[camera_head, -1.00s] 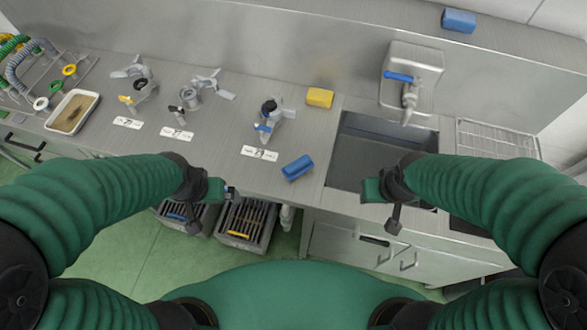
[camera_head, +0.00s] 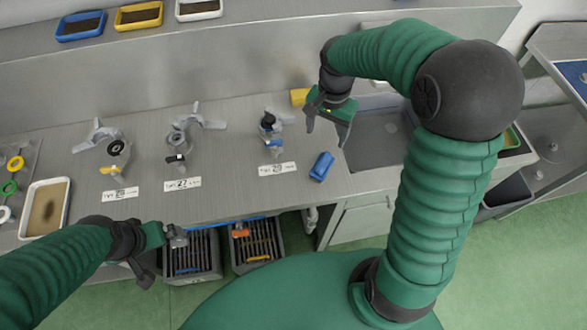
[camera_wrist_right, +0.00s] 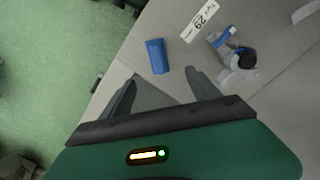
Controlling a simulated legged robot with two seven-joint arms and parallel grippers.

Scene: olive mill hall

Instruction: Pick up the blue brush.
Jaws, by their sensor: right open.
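A blue block-shaped thing (camera_head: 321,166), which I take for the blue brush, lies on the steel counter near its front edge, left of the sink. No bristles can be made out on it. It also shows in the right wrist view (camera_wrist_right: 157,56), just beyond the gap between the fingers. My right gripper (camera_head: 328,134) is open and empty, with its fingers above and behind the blue brush in the head view; its fingers also show in the right wrist view (camera_wrist_right: 161,80). My left gripper (camera_head: 176,237) is at the counter's front edge, left of the brush; its jaw opening is unclear.
A label card (camera_head: 278,169) and a winged fitting (camera_head: 270,130) stand left of the brush. A yellow block (camera_head: 299,96) is behind, partly hidden. The sink (camera_head: 380,140) lies to the right. Dark crates (camera_head: 258,248) stand below the counter; a tray (camera_head: 45,208) is at far left.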

